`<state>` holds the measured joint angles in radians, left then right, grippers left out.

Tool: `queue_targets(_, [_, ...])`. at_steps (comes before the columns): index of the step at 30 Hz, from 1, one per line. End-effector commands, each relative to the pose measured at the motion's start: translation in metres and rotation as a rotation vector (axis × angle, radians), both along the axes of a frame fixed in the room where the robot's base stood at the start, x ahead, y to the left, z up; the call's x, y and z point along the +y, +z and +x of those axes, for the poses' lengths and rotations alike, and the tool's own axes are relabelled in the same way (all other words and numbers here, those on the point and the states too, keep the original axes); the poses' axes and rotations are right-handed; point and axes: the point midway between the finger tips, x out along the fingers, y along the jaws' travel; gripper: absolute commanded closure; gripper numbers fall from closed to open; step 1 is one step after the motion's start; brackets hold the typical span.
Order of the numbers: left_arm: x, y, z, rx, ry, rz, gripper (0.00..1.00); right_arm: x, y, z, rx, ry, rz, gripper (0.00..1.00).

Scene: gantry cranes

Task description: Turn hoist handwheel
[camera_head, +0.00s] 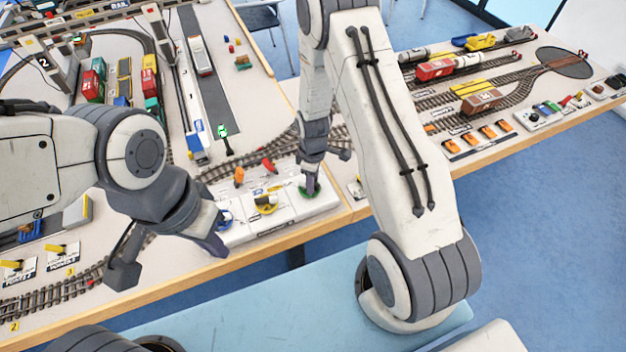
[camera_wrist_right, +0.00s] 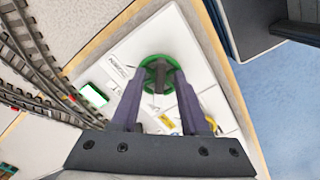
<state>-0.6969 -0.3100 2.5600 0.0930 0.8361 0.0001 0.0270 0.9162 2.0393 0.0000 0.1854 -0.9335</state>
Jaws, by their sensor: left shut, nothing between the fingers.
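A green handwheel (camera_head: 309,189) sits at the right end of a white control panel (camera_head: 285,212) near the table's front edge. In the right wrist view the green handwheel (camera_wrist_right: 159,62) lies at the fingertips. My right gripper (camera_head: 310,180) points down at it; in the wrist view its two fingers (camera_wrist_right: 161,76) stand apart, their tips over opposite sides of the wheel. Whether they press on it is not clear. A yellow control (camera_head: 266,203) and a partly hidden blue one (camera_head: 224,217) are on the same panel. My left gripper (camera_head: 213,243) is shut and empty, in front of the blue control.
Red and orange levers (camera_head: 268,165) stand just behind the panel. Model tracks (camera_head: 325,140) run behind it. Model wagons (camera_head: 470,64) and a second control panel (camera_head: 540,113) are on the right table. The blue floor (camera_head: 530,200) is clear at right.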

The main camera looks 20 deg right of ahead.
Motion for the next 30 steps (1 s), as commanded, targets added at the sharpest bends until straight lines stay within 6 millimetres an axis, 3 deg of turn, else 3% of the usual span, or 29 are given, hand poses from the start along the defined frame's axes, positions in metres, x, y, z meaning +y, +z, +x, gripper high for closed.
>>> queue_targets(1, [0.0000,0.0000,0.0000,0.000,0.000,0.000,1.00,0.0000,0.0001,0.0000,0.000,0.000,0.000,0.70])
queue_targets(3, [0.0000,0.0000,0.0000,0.000,0.000,0.000,1.00,-0.0001,0.0002,-0.0001,0.000,0.000,0.000,0.97])
queue_targets(4, [0.0000,0.0000,0.0000,0.000,0.000,0.000,1.00,-0.0001,0.0002,-0.0001,0.000,0.000,0.000,1.00])
queue_targets(17, [0.0000,-0.0015,0.0000,0.000,0.000,0.000,1.00,0.0002,0.0002,-0.0004,0.000,-0.049,0.000,1.00])
queue_targets(30, [0.0000,-0.0086,0.0000,0.000,0.000,0.000,1.00,0.0027,0.0002,-0.0025,0.000,-0.384,0.000,1.00])
